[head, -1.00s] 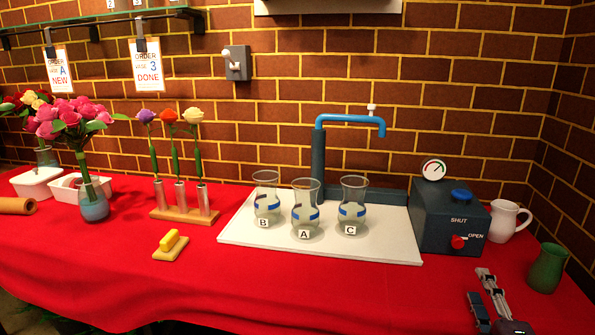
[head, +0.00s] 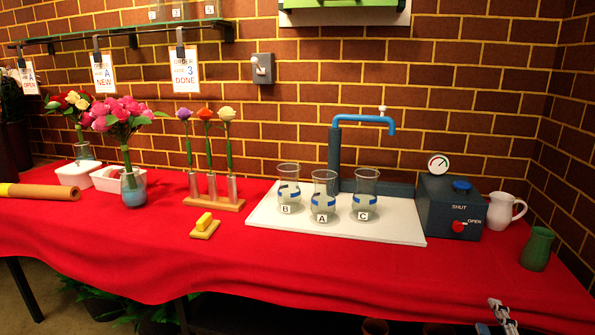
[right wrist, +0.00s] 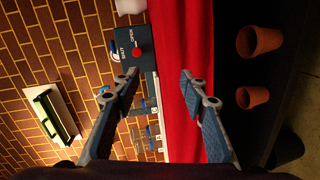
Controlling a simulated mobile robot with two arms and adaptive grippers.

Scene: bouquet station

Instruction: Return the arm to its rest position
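My right gripper (head: 502,318) shows at the bottom right of the head view, in front of the red-covered table (head: 330,265). In the right wrist view its two fingers (right wrist: 158,85) are spread wide apart with nothing between them. Only a small part of this gripper shows in the head view. My left gripper is in neither current view.
Vases B (head: 288,197), A (head: 323,205) and C (head: 365,203) stand on a white board (head: 400,228). Terracotta pots (right wrist: 259,40) sit beyond the table edge.

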